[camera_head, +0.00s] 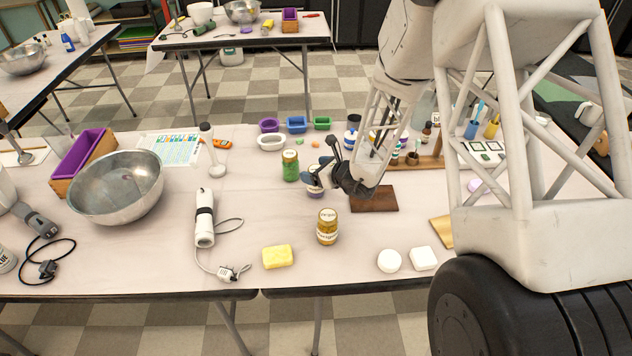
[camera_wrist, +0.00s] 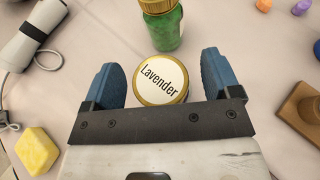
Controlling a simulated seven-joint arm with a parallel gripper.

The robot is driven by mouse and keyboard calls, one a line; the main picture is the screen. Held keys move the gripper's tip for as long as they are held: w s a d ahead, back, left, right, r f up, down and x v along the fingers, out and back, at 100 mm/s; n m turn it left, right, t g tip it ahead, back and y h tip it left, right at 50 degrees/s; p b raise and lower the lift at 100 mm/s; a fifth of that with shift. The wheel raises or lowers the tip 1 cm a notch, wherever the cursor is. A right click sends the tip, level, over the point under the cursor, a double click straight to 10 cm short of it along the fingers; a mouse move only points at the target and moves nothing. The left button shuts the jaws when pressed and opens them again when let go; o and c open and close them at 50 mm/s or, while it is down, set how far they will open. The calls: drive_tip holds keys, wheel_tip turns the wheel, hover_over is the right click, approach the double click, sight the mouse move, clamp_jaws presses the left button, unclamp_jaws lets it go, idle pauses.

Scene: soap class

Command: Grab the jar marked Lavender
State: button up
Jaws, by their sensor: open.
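The jar marked Lavender (camera_wrist: 160,80) has a gold rim and a white lid label reading "Lavender". In the wrist view its lid lies between the two blue fingers of my gripper (camera_wrist: 162,70), with a gap on each side. In the head view the jar (camera_head: 315,194) is a small purplish shape on the table, mostly hidden by my gripper (camera_head: 324,168). My gripper is open, low over the jar, with nothing clamped. The jar's sides are hidden beneath the lid in the wrist view.
A green jar (camera_head: 290,166) stands just behind, and a yellow jar (camera_head: 327,228) stands in front. A brown board (camera_head: 374,199) lies to the right. Yellow soap (camera_head: 278,257) and a corded white tool (camera_head: 204,218) lie toward the left. Clear table surrounds the yellow jar.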

drive_tip(key=c, duration=1.2)
drive_tip(key=shift+r, duration=0.1)
drive_tip(key=shift+r, duration=4.95)
